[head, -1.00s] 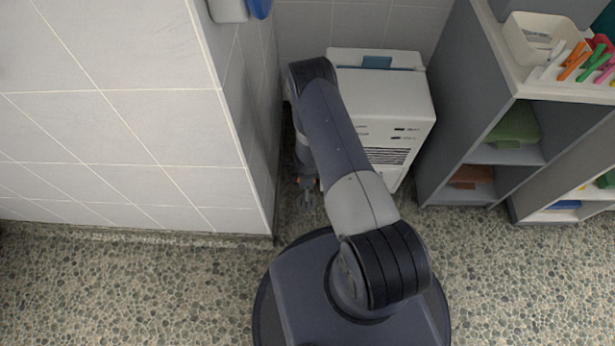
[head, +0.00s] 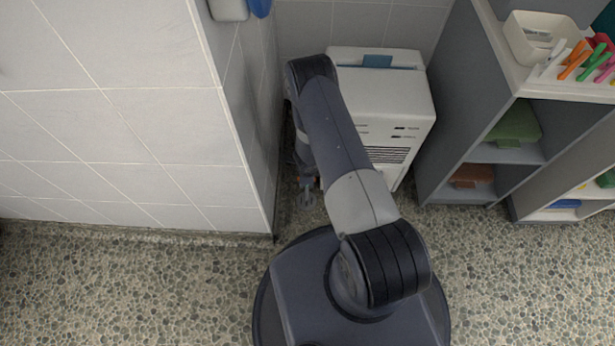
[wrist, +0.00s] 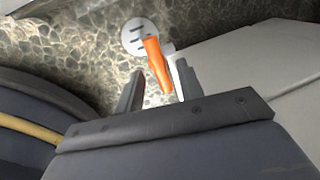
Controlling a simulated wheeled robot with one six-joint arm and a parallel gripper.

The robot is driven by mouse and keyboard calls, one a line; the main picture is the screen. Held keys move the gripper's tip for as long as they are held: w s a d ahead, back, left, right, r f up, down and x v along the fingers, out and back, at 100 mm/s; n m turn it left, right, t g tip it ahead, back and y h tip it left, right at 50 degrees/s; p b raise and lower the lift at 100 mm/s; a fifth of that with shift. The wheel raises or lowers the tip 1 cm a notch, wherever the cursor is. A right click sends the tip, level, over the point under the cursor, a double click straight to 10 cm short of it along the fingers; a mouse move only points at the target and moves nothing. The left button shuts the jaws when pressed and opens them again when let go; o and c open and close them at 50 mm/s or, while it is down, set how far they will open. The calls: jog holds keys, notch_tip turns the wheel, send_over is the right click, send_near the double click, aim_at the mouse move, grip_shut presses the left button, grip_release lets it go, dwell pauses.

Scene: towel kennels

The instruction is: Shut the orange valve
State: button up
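The orange valve (wrist: 157,65) shows in the wrist view as an orange lever beside a round, pale, slotted plate (wrist: 136,37). My gripper (wrist: 157,82) is open, with one finger on each side of the lever. The right finger is very close to the lever; I cannot tell whether it touches. The left finger stands apart from it. In the head view my gripper (head: 306,190) is low in the gap between the tiled wall and the white appliance, mostly hidden by my arm. A small bit of orange shows there.
A white appliance (head: 385,110) stands right of my arm. The tiled wall (head: 150,120) ends in a corner on the left. Grey shelves (head: 450,130) hold a white bin (head: 533,40) and coloured items. The pebbled floor (head: 130,290) in front is clear.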

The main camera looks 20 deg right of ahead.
notch_tip(320, 180, up, 10)
jog(key=s+p, duration=0.1)
jog(key=s, duration=0.1)
jog(key=shift+a+p, duration=0.35)
jog(key=f, duration=0.3)
jog(key=w+f+b, duration=0.1)
jog(key=f, duration=0.3)
jog(key=w+f+b, duration=0.1)
jog(key=f, duration=0.2)
jog(key=shift+d+f, duration=0.25)
jog(key=shift+d, duration=0.1)
jog(key=shift+r, duration=0.1)
